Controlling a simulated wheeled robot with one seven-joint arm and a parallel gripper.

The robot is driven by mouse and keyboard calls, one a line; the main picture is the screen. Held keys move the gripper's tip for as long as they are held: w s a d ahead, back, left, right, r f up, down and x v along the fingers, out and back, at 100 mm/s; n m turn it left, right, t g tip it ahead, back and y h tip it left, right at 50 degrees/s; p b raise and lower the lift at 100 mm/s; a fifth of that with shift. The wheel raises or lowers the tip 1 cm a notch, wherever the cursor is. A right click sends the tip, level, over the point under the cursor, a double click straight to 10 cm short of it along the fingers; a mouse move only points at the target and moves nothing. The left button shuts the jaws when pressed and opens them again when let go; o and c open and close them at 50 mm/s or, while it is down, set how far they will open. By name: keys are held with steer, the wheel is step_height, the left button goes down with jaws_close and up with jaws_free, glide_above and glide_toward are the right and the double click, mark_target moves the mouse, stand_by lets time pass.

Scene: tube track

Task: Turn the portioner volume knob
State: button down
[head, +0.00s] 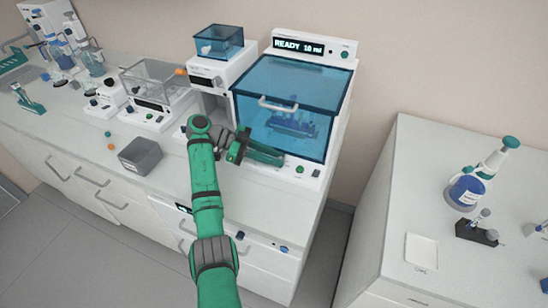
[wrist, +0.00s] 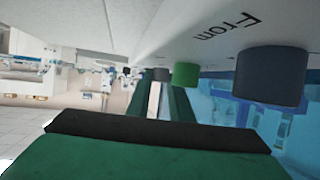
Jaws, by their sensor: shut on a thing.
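The white machine (head: 338,110) has a blue see-through hood and a display (head: 298,46) reading "READY 10 ml". A front strip carries a green knob (head: 300,169) and a dark knob (head: 316,173). My gripper (head: 281,160) lies low along the hood's front, pointing right. My fingers (wrist: 163,100) have a narrow gap, in line with the grey knob. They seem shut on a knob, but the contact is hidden.
A separate bench (head: 430,180) at right holds a blue bottle (head: 466,190).

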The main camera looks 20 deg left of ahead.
steer(key=shift+s+d+f, duration=0.1)
steer(key=shift+f, duration=0.1)
steer(key=c, duration=1.6)
jaws_free()
steer(key=shift+r, duration=0.1)
steer(key=shift+a+r, duration=0.1)
steer(key=shift+a, duration=0.2)
steer(key=v, duration=1)
steer(key=shift+a, duration=0.1)
